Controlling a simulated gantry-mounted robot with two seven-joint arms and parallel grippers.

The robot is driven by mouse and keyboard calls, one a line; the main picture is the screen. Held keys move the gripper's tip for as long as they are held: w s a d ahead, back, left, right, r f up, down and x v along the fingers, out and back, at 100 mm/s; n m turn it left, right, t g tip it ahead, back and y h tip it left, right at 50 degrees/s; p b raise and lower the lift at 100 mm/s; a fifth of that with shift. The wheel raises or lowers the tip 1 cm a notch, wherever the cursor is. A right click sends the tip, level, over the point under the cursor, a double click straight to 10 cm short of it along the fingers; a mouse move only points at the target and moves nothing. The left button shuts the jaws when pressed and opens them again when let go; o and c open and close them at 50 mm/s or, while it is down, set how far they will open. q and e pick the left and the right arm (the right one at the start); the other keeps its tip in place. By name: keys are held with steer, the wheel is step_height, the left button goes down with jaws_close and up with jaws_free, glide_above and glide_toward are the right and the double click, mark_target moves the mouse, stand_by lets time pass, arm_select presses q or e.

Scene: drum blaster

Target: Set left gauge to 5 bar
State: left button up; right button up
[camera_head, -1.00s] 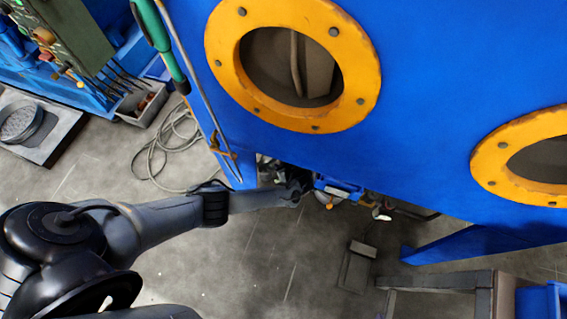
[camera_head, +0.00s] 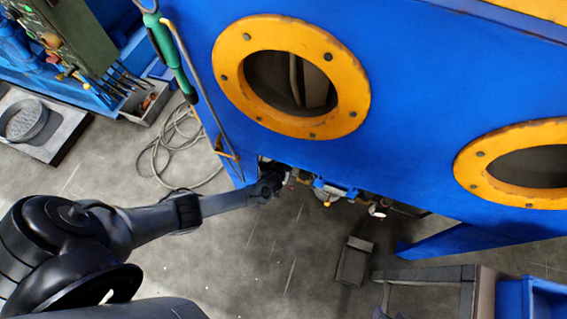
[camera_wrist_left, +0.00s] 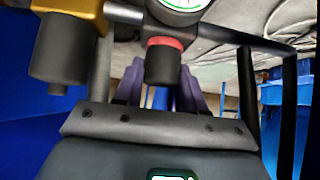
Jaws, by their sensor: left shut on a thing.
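The left gauge (camera_wrist_left: 182,4) shows only its lower edge at the top of the left wrist view, a white face with green marks. Its needle and reading cannot be made out. Below it hangs a black regulator knob (camera_wrist_left: 163,64) with a red ring. My left gripper (camera_wrist_left: 162,97) has its purple-grey fingers on both sides of this knob and is shut on it. In the head view my left gripper (camera_head: 272,180) is at the fittings under the blue cabinet's lower edge, where the gauge is too small to read. My right gripper is not in view.
A dark cylinder (camera_wrist_left: 62,50) on a brass fitting hangs beside the knob. The blue cabinet (camera_head: 400,110) with yellow-ringed ports stands above the fittings. A green-handled hose (camera_head: 165,45) hangs at its left edge. A grey pedal (camera_head: 354,262) lies on the floor.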

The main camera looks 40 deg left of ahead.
arm_select(q)
steer(key=shift+m+h, duration=0.3)
steer(key=shift+m, duration=0.1)
steer(key=shift+f, duration=0.1)
steer(key=o, duration=1)
steer(key=shift+r, duration=0.2)
step_height(320, 180, up, 4)
steer(key=p, duration=0.3)
steer(key=shift+r+p, duration=0.15)
steer(key=shift+p, duration=0.15)
steer(key=d+r+p, duration=0.1)
steer(key=d+r, duration=0.1)
steer(key=d, duration=0.2)
steer(key=d+r+p, duration=0.1)
steer(key=d+r, duration=0.1)
steer(key=d, duration=0.1)
steer(key=d+r+p, duration=0.2)
steer(key=d, duration=0.2)
steer(key=shift+d+r, duration=0.2)
steer(key=shift+d, duration=0.1)
